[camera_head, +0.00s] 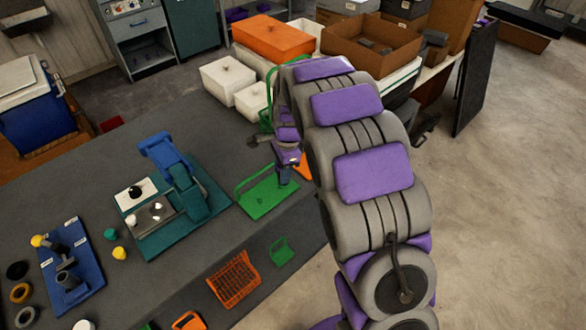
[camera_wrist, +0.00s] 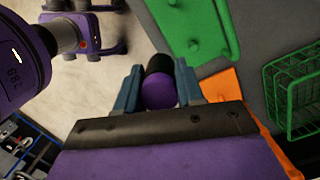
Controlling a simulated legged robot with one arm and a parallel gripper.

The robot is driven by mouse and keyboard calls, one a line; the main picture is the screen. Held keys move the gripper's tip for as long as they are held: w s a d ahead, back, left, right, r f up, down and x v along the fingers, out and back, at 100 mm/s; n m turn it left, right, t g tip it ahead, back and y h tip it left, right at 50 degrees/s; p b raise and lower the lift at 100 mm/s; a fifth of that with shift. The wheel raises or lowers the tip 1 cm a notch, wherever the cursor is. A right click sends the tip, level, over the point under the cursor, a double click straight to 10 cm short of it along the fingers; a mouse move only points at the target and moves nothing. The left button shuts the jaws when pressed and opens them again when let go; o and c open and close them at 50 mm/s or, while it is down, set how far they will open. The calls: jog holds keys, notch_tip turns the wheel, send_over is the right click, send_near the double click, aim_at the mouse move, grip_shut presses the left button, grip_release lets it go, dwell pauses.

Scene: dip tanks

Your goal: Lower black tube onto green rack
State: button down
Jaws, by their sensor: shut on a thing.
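My gripper (camera_wrist: 157,84) is shut on the black tube (camera_wrist: 158,64), which sits between its two blue-grey fingers. The tube's near end looks purple in the wrist view, and its far end is hard to make out. The green rack (camera_head: 266,200) is a flat green plate with a raised handle, lying on the dark bench near its front edge. It also shows at the top of the wrist view (camera_wrist: 185,22), with small knobs on it. In the head view my gripper (camera_head: 287,172) is at the rack's right side, partly hidden by my arm. I cannot tell whether tube and rack touch.
An orange piece (camera_wrist: 222,86) and a green wire basket (camera_wrist: 291,105) are close by the rack. A teal fixture (camera_head: 180,205) stands left of the rack. White boxes (camera_head: 228,76) and an orange box (camera_head: 272,38) are behind. Open floor lies right.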

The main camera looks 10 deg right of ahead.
aim_at(259, 197)
jog(key=shift+w+a+f+m+t+b, duration=0.3)
jog(key=shift+a+f+m, duration=0.4)
jog(key=shift+a+m, duration=1.1)
jog(key=shift+w+a+f+m+t+b, duration=0.25)
jog(key=shift+a+f+m+b, duration=0.55)
jog(key=shift+m, duration=1.85)
jog(key=shift+w+a+f+m+t+b, duration=0.1)
jog(key=shift+a+f+m+t, duration=0.35)
jog(key=shift+a+m, duration=1.45)
jog(key=shift+d+f+m+b, duration=0.25)
jog(key=shift+f+b, duration=0.35)
jog(key=shift+f, duration=0.2)
jog(key=shift+d+f+m+b, duration=0.1)
jog(key=shift+d+f+b, duration=0.1)
jog(key=shift+f+b, duration=0.5)
jog(key=shift+r+p, duration=0.15)
jog(key=shift+p, duration=1.2)
jog(key=shift+p, duration=0.65)
jog(key=shift+f+p, duration=0.65)
jog(key=shift+f, duration=1.5)
